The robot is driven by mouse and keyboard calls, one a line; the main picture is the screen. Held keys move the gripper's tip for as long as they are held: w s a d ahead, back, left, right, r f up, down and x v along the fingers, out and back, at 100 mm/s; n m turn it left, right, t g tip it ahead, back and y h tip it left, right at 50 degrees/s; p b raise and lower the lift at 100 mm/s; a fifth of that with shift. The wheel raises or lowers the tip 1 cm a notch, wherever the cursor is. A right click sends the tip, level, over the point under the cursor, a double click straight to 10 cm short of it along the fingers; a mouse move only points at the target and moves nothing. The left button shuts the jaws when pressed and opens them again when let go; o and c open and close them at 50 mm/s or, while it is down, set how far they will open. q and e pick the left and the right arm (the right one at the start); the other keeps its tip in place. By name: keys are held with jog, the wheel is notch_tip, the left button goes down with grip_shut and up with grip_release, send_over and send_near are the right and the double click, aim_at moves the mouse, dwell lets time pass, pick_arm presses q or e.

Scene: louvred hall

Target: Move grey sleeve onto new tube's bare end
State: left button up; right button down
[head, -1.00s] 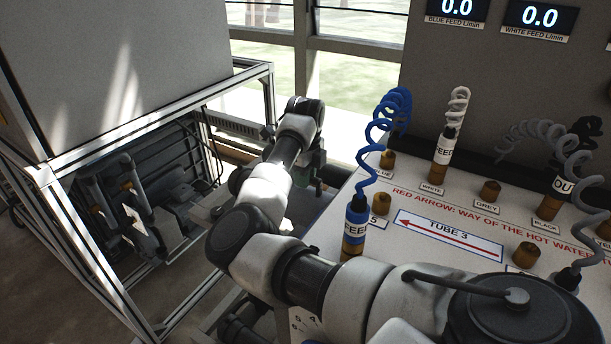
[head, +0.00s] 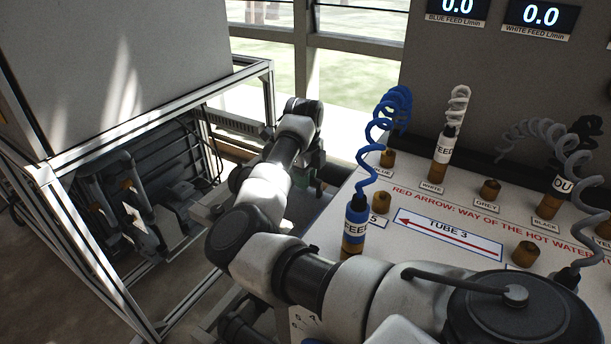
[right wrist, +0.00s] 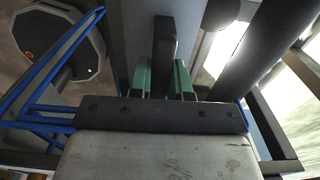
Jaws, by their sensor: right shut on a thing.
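My right gripper (head: 312,172) is at the far end of my right arm, off the left edge of the white bench top in the head view, and partly hidden by the arm. In the right wrist view its green-padded fingers (right wrist: 163,80) are shut on a dark grey bar-like piece (right wrist: 164,45). I cannot tell whether this piece is the grey sleeve. I cannot make out the new tube or its bare end in either view. A TUBE 3 label (head: 446,229) with a red arrow lies on the bench. My left gripper is not in view.
The bench (head: 335,222) carries brown sockets, a blue-coiled FEED connector (head: 355,222), a white-coiled FEED connector (head: 444,150) and an OUT connector (head: 562,186). A metal-framed cabinet (head: 130,125) stands at left, with dark equipment inside. Blue framework (right wrist: 40,110) shows in the wrist view.

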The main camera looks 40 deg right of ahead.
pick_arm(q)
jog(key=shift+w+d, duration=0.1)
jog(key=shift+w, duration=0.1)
pick_arm(e)
jog(key=shift+s+a+f, duration=0.1)
jog(key=shift+s+f, duration=0.05)
jog(key=shift+f, duration=0.3)
jog(key=c, duration=1)
grip_release()
jog(key=shift+r, duration=0.2)
notch_tip(320, 180, up, 4)
jog(key=p, duration=0.3)
jog(key=shift+f, duration=0.1)
notch_tip(320, 180, up, 3)
jog(key=shift+f+p, duration=0.1)
jog(key=shift+p, duration=0.7)
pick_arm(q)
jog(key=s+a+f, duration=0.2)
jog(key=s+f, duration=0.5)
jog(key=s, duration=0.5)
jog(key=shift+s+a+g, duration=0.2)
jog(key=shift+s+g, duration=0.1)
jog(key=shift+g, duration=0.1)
pick_arm(e)
jog(key=shift+r, duration=0.3)
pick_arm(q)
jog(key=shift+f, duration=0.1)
